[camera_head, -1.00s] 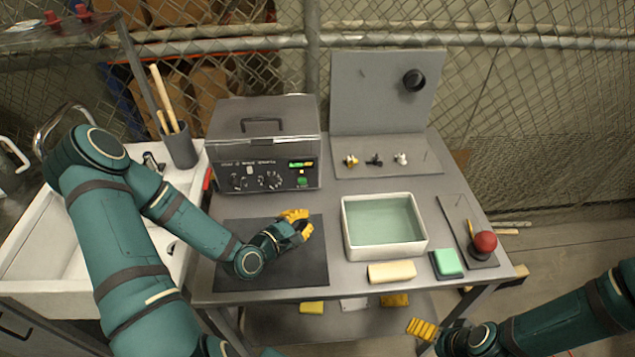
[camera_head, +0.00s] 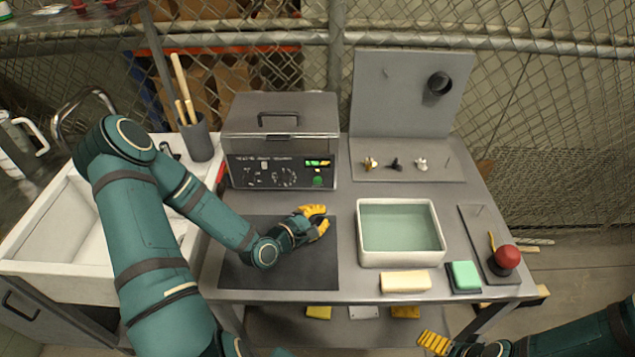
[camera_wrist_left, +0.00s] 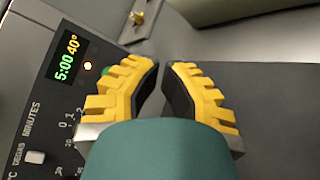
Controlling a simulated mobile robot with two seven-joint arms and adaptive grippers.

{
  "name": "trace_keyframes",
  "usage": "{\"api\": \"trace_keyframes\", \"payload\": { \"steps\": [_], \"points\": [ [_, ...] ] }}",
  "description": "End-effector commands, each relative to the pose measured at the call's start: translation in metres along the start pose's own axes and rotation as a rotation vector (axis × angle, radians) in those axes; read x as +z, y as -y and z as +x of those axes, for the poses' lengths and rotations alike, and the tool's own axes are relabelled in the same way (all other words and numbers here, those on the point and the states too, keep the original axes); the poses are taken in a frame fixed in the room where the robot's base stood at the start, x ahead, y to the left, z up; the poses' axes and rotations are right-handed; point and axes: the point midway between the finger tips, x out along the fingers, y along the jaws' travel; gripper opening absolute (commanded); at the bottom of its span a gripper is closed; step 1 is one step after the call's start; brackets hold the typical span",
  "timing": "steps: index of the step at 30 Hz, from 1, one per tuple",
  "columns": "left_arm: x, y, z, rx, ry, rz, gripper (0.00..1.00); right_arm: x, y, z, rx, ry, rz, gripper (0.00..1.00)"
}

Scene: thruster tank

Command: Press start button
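The start button looks to be the green button (camera_head: 318,181) at the lower right of the control panel on the grey lidded tank (camera_head: 281,118). In the left wrist view the green button (camera_wrist_left: 106,71) is partly hidden behind a yellow finger. A lit display (camera_wrist_left: 66,57) there reads 5:00 and 40°. My left gripper (camera_head: 324,219) is over the dark mat, in front of and below the panel, apart from the button. Its yellow fingers are parted with a narrow empty gap (camera_wrist_left: 165,66). My right gripper (camera_head: 434,342) is at the bottom edge; its opening is unclear.
A white basin of liquid (camera_head: 360,254) stands right of the dark mat (camera_head: 250,276). A pegboard stand (camera_head: 412,95) is behind. A sink (camera_head: 55,225) is left.

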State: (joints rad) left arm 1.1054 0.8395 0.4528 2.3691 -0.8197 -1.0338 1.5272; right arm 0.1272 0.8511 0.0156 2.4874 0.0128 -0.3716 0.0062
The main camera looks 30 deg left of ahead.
Motion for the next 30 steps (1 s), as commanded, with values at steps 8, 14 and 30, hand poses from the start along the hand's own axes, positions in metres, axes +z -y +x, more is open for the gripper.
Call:
{"api": "trace_keyframes", "payload": {
  "steps": [8,14,30],
  "points": [
    [-0.019,-0.019,0.027,0.002,0.001,0.003,0.0,0.002,-0.001,0.004,0.0,0.003,-0.001,0.96],
    [-0.03,-0.03,0.042,0.002,0.002,0.002,0.0,0.003,-0.002,0.005,-0.001,0.005,-0.001,0.96],
    [-0.035,-0.035,0.049,0.0,0.001,0.0,0.05,0.003,-0.002,0.006,-0.001,0.006,-0.002,0.96]
  ]
}}
